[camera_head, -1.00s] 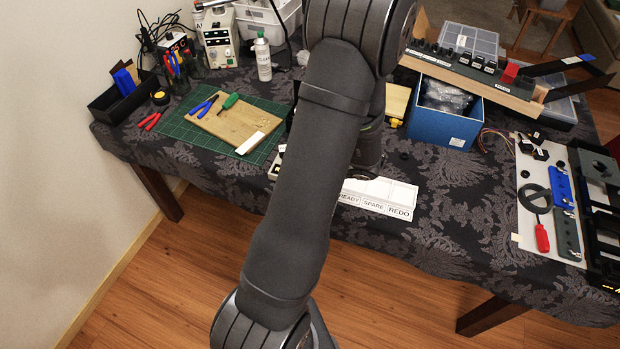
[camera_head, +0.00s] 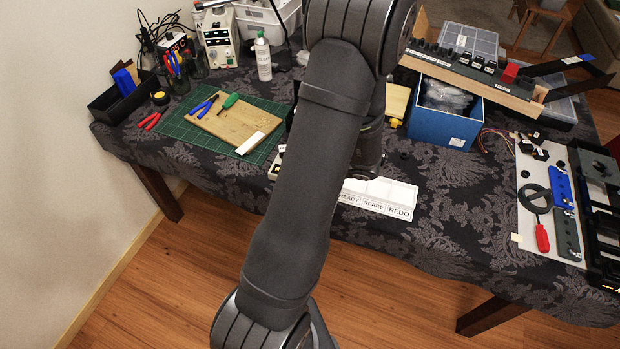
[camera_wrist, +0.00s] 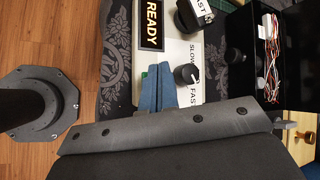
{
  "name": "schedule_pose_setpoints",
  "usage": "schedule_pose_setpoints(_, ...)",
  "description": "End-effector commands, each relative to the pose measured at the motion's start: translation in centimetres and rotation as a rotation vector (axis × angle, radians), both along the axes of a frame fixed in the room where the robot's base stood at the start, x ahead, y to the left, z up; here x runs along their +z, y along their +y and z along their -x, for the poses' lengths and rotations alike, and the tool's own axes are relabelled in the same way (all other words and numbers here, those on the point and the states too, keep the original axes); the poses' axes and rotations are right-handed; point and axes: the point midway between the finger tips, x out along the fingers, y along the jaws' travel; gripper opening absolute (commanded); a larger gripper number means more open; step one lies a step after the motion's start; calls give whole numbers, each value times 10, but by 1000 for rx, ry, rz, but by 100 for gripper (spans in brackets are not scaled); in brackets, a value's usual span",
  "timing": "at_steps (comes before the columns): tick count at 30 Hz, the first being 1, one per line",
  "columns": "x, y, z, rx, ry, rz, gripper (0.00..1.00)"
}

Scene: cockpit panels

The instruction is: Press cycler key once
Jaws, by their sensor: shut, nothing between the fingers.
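My gripper (camera_wrist: 158,68) shows in the wrist view as two blue fingers pressed together and empty. The fingertips are over or very near the edge of a light panel (camera_wrist: 180,53); I cannot tell whether they touch it. The panel carries a black READY label (camera_wrist: 151,24), a black knob (camera_wrist: 186,75) with SLOW and FAST markings, and another dark knob (camera_wrist: 190,14) at the top. I cannot pick out a key marked cycler; the fingers hide part of the panel. In the head view my arm covers most of this area and the gripper is hidden.
A white tray (camera_head: 378,207) labelled READY, SPARE and REDO lies near the table's front edge. A blue box (camera_head: 440,132) stands behind it. A wooden board (camera_head: 238,125) with tools lies on a green mat (camera_head: 183,128) at left. A dark box with wires (camera_wrist: 268,58) borders the panel.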

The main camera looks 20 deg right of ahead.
Motion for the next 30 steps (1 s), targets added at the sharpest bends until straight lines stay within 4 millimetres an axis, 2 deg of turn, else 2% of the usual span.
schedule_pose_setpoints(30,-9,0,0,0,0,0,0)
